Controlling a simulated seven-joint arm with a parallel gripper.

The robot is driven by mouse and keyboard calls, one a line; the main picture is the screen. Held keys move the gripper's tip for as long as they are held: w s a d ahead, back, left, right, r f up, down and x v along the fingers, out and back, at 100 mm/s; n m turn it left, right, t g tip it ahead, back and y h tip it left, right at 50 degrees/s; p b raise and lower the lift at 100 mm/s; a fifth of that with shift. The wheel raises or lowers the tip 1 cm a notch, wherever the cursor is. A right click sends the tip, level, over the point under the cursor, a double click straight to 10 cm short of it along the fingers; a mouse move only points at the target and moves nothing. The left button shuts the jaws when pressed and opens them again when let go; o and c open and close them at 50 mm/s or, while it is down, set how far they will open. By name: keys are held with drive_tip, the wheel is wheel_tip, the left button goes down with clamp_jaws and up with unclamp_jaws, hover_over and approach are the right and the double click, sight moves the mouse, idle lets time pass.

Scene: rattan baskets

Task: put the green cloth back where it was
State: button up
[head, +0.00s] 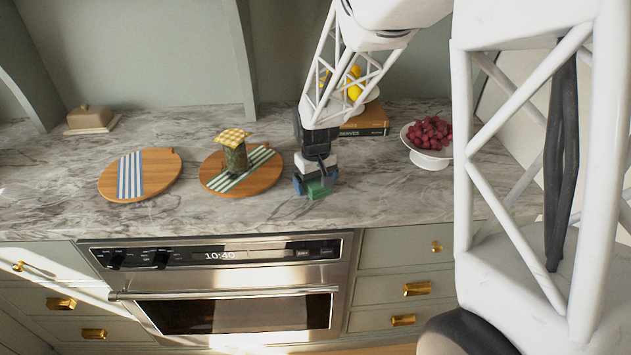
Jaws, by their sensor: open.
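A cloth with green and white stripes (258,158) lies on the right round wooden board (212,180). A dark green jar (236,160) with a yellow checked cover stands on the cloth and hides part of it. My gripper (316,186) is open and points down over the counter, just right of this board. A small green patch shows between and below its fingers; I cannot tell whether it is a separate thing or part of the gripper.
The left round board (166,175) bears a blue-striped cloth (130,175). A white bowl of red grapes (428,160) stands at the right. A brown book (370,122) lies behind my arm, with yellow fruit above it. A butter dish (91,120) is at the back left. The front counter is clear.

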sight(317, 180)
drive_tip(key=shift+r, duration=0.1)
wheel_tip(317, 180, up, 12)
idle(0.8)
idle(0.3)
idle(0.4)
drive_tip(key=s+d+r+m+t, duration=0.1)
drive_tip(key=s+d+r, duration=0.3)
drive_tip(key=s, duration=0.4)
drive_tip(key=s+d+r+m, duration=0.1)
drive_tip(key=s+d+r, duration=0.35)
drive_tip(key=s, duration=0.45)
drive_tip(key=s+d+m, duration=0.1)
drive_tip(key=s+d, duration=0.1)
drive_tip(key=s, duration=0.6)
drive_tip(key=s+d+f+m+t, duration=0.1)
drive_tip(key=s+d, duration=0.2)
drive_tip(key=s, duration=0.6)
drive_tip(key=shift+f+m+t, duration=0.2)
drive_tip(key=shift+m+t, duration=0.1)
